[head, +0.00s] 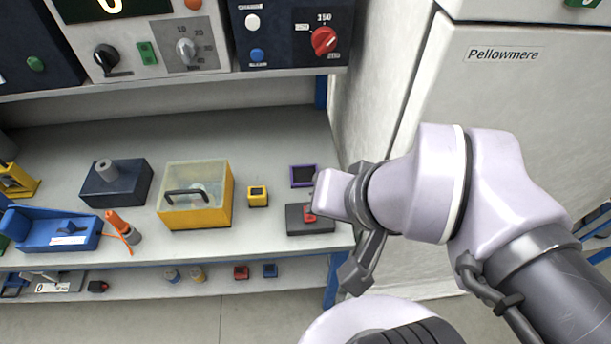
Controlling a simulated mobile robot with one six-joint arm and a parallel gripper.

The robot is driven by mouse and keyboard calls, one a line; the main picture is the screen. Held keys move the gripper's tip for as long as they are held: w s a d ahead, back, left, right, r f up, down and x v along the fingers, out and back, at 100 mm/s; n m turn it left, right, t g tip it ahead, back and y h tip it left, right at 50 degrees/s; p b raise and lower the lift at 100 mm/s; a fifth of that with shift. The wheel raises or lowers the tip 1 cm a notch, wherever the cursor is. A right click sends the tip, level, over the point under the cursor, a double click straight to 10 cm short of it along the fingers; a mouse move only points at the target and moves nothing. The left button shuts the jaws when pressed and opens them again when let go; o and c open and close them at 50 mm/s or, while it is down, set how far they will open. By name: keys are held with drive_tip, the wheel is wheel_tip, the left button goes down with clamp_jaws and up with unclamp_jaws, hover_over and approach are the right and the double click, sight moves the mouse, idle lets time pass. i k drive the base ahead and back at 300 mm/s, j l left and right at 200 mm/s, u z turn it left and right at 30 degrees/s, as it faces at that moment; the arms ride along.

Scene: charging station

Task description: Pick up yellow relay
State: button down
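My gripper (356,272) is right of the cube, near the bench's right front edge and apart from the cube. Only a dark grey part of it shows. My wrist hides the rest, so its opening is not visible.
A purple-framed square (303,170) and a grey block with a red part (298,226) lie right of the cube. A navy block (118,183), a blue tray (50,240) and an orange-handled tool (120,223) are left. Small blocks, including a red one (241,272), sit on the lower shelf.

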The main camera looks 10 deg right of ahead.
sight(258, 197)
drive_tip(key=j+z, duration=0.1)
drive_tip(key=j, duration=0.6)
drive_tip(key=k+j+z, duration=0.1)
drive_tip(key=j, duration=0.55)
drive_tip(key=j+z, duration=0.15)
drive_tip(key=j, duration=0.55)
drive_tip(key=k, duration=0.05)
